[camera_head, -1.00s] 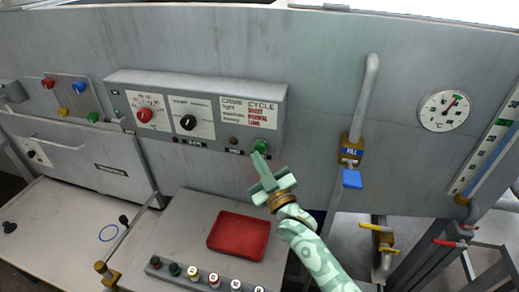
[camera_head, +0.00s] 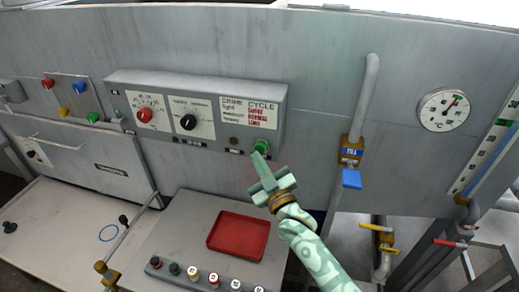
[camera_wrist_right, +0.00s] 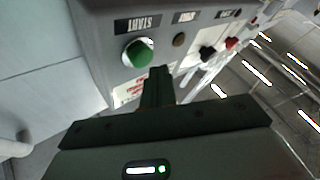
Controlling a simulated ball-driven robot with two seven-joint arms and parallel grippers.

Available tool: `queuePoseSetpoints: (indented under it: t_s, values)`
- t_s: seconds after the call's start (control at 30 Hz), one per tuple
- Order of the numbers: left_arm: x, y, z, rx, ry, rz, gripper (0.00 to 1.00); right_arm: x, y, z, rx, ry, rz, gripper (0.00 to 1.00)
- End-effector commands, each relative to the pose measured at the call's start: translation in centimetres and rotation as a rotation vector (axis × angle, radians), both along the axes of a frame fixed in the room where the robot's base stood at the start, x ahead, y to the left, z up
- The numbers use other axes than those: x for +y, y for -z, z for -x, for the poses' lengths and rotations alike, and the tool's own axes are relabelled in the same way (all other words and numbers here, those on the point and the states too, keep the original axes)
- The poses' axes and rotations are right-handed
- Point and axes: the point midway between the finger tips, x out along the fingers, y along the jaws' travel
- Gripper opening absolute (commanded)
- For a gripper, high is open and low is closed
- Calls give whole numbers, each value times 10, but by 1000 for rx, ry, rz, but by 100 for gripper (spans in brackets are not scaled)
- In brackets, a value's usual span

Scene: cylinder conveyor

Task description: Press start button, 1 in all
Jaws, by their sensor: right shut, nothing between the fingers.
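The green start button (camera_head: 262,146) is on the lower right of the grey control box on the wall. In the right wrist view the green button (camera_wrist_right: 138,53) sits beside a label reading START. My right gripper (camera_head: 257,158) is shut and empty, its fingertips at or just below the button in the head view. In the right wrist view the shut fingers (camera_wrist_right: 159,72) are just beside the button; I cannot tell whether they touch it. My left gripper is not in view.
The control box (camera_head: 180,84) also carries a red knob (camera_head: 144,115) and a black knob (camera_head: 188,122). A red tray (camera_head: 238,236) lies on the bench below, behind a row of several small knobs. A pipe with a blue-handled valve (camera_head: 351,178) stands right of my gripper.

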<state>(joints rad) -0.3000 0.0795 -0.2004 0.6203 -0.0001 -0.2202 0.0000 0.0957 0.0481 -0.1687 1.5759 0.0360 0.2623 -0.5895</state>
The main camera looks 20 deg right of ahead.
Motion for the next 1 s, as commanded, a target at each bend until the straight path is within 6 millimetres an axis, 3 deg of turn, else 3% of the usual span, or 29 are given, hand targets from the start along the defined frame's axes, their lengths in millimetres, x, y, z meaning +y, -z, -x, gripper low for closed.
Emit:
queuePoseSetpoints:
  t_s: [1.0]
  values:
    - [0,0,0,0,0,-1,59,-6,0,-8,0,0,0,0]
